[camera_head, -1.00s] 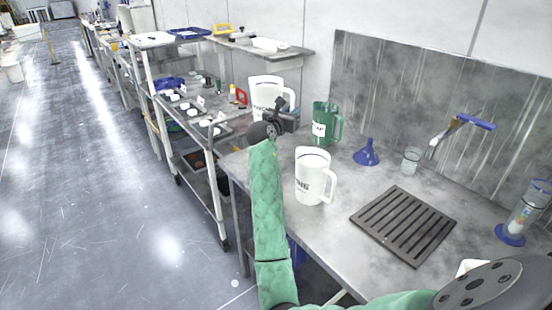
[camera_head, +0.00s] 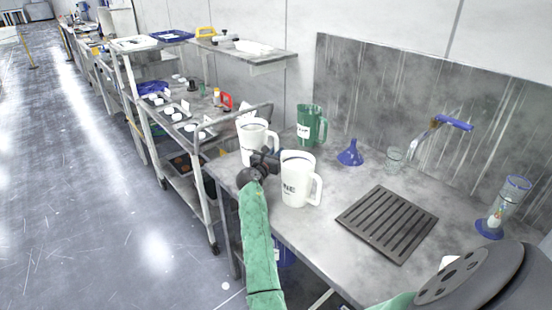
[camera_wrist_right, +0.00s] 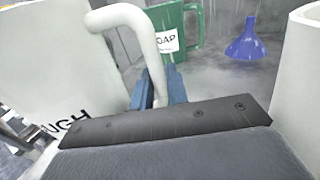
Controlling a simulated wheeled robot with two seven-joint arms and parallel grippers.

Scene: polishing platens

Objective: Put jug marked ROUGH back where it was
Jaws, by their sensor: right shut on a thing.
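The white jug marked ROUGH (camera_head: 252,143) is upright at the left end of the bench, left of a second white jug. In the right wrist view, "UGH" shows on the ROUGH jug (camera_wrist_right: 50,75), cut off at the left. My right gripper (camera_head: 264,162) is shut on its handle, which passes between the blue fingers (camera_wrist_right: 158,90). The gripper hides the jug's lower part, so I cannot tell if its base touches the bench. The second white jug (camera_head: 296,182), with letters ending "NE", stands close to the right of the gripper. My left gripper is out of view.
A green jug marked SOAP (camera_head: 306,125) stands behind. A blue funnel (camera_head: 350,154), a glass beaker (camera_head: 394,160), a black slatted rack (camera_head: 386,224) and a cylinder with a blue base (camera_head: 489,228) lie further right on the bench (camera_head: 330,180). A loaded shelf cart (camera_head: 205,185) stands left.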

